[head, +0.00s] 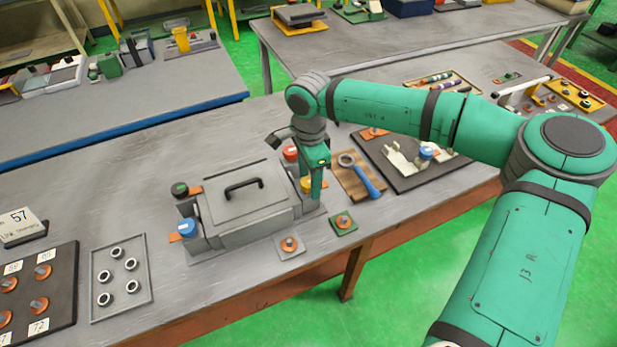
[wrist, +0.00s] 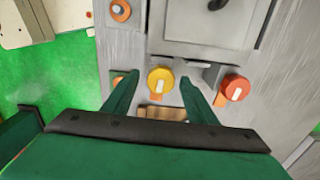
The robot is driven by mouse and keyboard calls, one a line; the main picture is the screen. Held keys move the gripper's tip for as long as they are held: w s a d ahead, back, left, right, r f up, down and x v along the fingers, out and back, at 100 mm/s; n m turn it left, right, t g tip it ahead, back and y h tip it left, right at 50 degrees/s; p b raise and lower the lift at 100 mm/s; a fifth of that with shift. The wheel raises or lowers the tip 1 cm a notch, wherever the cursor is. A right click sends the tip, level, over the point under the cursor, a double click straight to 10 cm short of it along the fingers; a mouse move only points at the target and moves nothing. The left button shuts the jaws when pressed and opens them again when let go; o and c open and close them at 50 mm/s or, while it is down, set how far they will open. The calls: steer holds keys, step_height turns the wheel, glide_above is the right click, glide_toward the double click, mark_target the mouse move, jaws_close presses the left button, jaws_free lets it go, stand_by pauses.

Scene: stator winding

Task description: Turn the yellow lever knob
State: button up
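The yellow lever knob (wrist: 161,79) is a round yellow cap with a white bar mark on top and an orange lever, on the right end of the grey box (head: 240,205). In the head view the knob (head: 307,184) is partly hidden by my gripper. My gripper (wrist: 158,80) is open. Its two green fingers reach down on either side of the yellow knob, with a gap on both sides in the wrist view. In the head view my gripper (head: 312,190) points down at the box's right end.
A red knob (wrist: 235,88) sits close beside the right finger. The box has a black handle (head: 243,187), a blue knob (head: 187,227) and a dark green knob (head: 180,189). A wooden board with a blue-handled tool (head: 368,180) lies to the right.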

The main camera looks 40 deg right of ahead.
mark_target(309, 181)
steer(key=shift+w+r, duration=0.1)
steer(key=shift+r, duration=0.05)
step_height(309, 181, up, 11)
steer(key=shift+f, duration=0.2)
stand_by(0.4)
stand_by(0.3)
